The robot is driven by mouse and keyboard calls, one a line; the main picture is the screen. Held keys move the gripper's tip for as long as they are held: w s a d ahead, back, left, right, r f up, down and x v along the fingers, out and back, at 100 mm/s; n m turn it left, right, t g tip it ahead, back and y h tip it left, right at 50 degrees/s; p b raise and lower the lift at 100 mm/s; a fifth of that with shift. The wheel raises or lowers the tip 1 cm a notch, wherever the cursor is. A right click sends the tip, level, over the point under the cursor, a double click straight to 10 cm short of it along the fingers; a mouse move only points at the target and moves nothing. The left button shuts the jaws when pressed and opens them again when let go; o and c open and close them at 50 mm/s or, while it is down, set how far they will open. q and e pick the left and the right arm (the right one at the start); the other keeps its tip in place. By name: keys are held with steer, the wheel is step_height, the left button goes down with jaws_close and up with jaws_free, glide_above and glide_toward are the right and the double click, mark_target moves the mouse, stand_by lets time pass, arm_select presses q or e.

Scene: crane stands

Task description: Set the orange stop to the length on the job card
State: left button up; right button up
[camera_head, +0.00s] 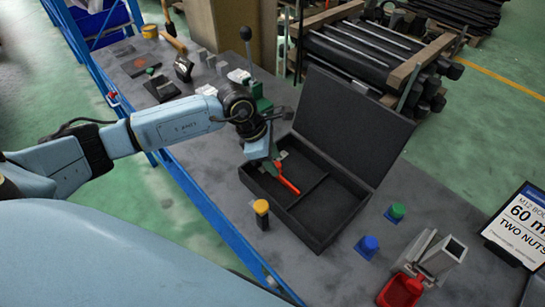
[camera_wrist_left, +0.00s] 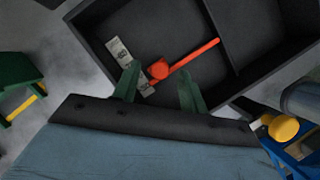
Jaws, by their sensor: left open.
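The orange stop (camera_head: 287,179) lies in the left compartment of the open black case (camera_head: 325,236).
A yellow-capped post (camera_head: 262,212) stands beside the case's near left side. A green knob (camera_head: 397,211), a blue knob (camera_head: 368,245), a grey metal holder (camera_head: 440,256) and a red scoop (camera_head: 400,291) are at the right. The raised case lid (camera_head: 350,125) stands behind the case.

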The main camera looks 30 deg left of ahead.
arm_select(q)
steer(key=shift+c, duration=0.3)
jaws_close()
steer(key=shift+w, duration=0.15)
steer(key=shift+w+d+f+b, duration=0.1)
steer(key=shift+w+d+b, duration=0.15)
steer(key=shift+w+b, duration=0.4)
steer(key=shift+w+d, duration=0.1)
steer(key=shift+w, duration=0.15)
steer(key=shift+o, duration=0.3)
jaws_free()
steer(key=shift+s, duration=0.1)
